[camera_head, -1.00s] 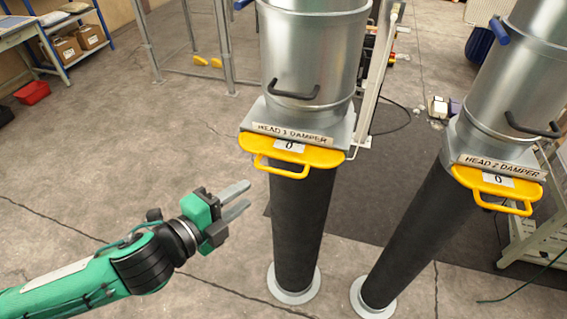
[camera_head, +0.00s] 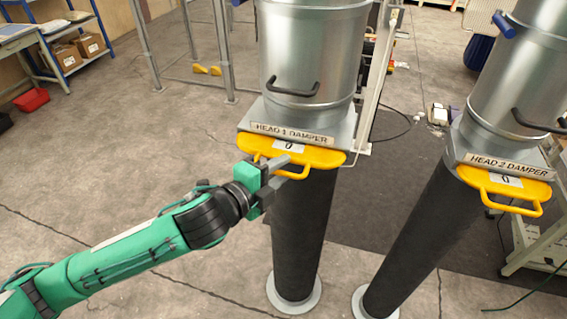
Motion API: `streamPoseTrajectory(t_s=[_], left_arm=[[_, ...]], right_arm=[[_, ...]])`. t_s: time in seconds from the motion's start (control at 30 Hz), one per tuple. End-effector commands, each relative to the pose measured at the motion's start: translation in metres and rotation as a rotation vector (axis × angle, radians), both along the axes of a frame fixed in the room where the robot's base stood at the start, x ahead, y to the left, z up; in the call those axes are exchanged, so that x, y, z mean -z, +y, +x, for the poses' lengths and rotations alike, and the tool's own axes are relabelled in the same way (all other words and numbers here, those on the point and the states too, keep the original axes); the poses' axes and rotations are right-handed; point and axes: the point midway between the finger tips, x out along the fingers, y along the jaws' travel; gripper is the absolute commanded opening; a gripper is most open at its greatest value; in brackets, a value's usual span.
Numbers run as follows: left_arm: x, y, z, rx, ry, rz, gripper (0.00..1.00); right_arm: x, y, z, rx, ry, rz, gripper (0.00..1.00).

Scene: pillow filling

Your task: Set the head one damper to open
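Part of the handle is hidden behind the gripper. My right gripper is out of view.
The head 2 damper (camera_head: 508,186), also yellow with a 0 tag, is on the right pipe. Black hoses (camera_head: 300,235) run down from both dampers to the floor. A metal post stands behind the first pipe.

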Motion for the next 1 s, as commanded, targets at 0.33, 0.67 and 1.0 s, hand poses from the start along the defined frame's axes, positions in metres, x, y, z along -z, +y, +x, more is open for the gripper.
streamPoseTrajectory(t_s=[0.33, 0.67, 1.0], left_arm=[[0.0037, -0.0111, 0.0129, 0.000, 0.000, 0.000, 0.32], [0.0047, -0.0108, 0.0126, 0.000, 0.002, 0.001, 0.01], [0.0082, -0.0107, 0.0113, -0.001, 0.011, 0.004, 0.00]], right_arm=[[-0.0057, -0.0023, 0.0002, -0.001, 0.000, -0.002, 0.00], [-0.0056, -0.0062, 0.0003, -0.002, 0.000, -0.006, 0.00], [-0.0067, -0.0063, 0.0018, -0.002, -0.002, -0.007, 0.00]])
